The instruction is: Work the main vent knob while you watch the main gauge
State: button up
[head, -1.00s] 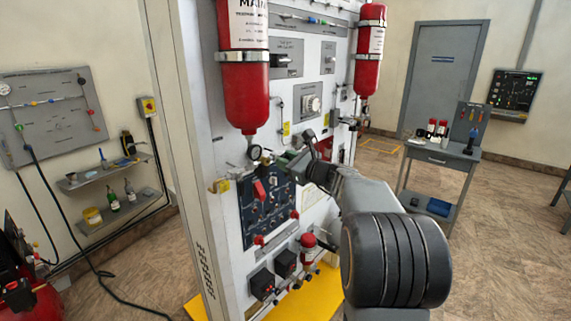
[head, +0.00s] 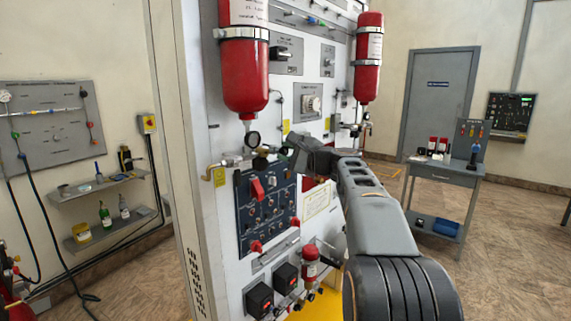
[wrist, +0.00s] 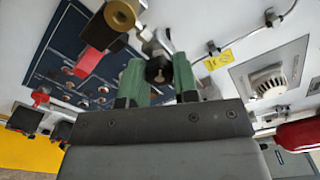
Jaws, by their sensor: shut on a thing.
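My gripper (head: 281,152) is just right of the gauge, at the fittings under that cylinder. In the wrist view its two green fingers (wrist: 158,80) are shut on a small dark knob (wrist: 159,69), seemingly the main vent knob. The knob is attached to metal fittings behind it. In the head view the knob is hidden by the gripper.
A dark blue switch panel (head: 279,213) with red covers is just below my gripper. A brass round part (wrist: 120,13) is close to the fingers. A second red cylinder (head: 368,60) hangs at right. A grey cart (head: 452,176) stands beyond on open floor.

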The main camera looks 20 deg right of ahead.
jog(key=shift+f+n+b, duration=0.15)
jog(key=shift+n+b, duration=0.4)
jog(key=shift+n, duration=0.15)
jog(key=o, duration=0.9)
jog(key=shift+s, duration=0.1)
jog(key=b+v, duration=0.2)
jog(key=v, duration=1.1)
jog(key=shift+s+d, duration=0.2)
jog(key=shift+s, duration=0.1)
